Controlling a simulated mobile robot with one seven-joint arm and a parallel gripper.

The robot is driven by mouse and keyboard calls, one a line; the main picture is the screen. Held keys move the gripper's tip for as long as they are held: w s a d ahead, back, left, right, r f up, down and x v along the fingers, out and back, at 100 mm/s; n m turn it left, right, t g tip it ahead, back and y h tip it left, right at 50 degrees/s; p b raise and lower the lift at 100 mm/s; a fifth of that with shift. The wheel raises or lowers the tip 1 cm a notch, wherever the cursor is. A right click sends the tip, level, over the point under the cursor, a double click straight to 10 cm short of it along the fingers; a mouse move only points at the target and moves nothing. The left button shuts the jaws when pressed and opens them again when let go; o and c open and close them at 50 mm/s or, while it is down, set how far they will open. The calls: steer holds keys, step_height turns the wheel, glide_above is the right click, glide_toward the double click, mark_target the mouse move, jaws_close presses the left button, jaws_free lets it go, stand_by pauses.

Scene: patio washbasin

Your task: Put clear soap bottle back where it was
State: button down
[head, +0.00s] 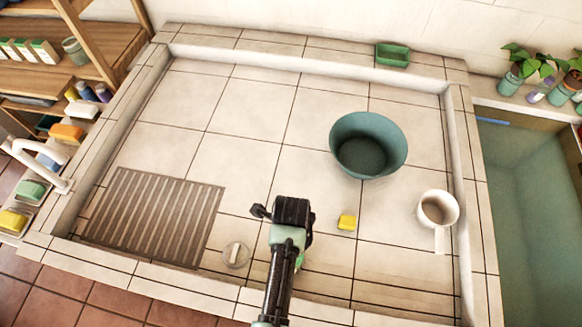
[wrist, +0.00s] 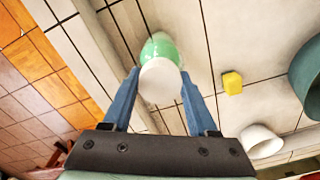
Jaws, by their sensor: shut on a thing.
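My gripper (wrist: 159,74) is shut on a bottle with a white round top (wrist: 160,84) and a green body (wrist: 160,47). The top faces the wrist camera, between the two blue fingers. In the head view my gripper (head: 290,212) is over the front middle of the tiled basin. My arm hides most of the bottle there; only a small green patch (head: 299,260) shows beside it. I cannot tell whether the bottle's base touches the tiles.
A yellow block (head: 347,222), a teal tub (head: 368,145) and a white dipper (head: 437,209) stand to the right. A slatted mat (head: 155,217) and a small round clear thing (head: 235,255) are to the left. A green dish (head: 392,55) sits on the back ledge. The basin's back left is clear.

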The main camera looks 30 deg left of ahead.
steer(key=shift+c, duration=0.9)
jaws_free()
steer(key=shift+f, duration=0.1)
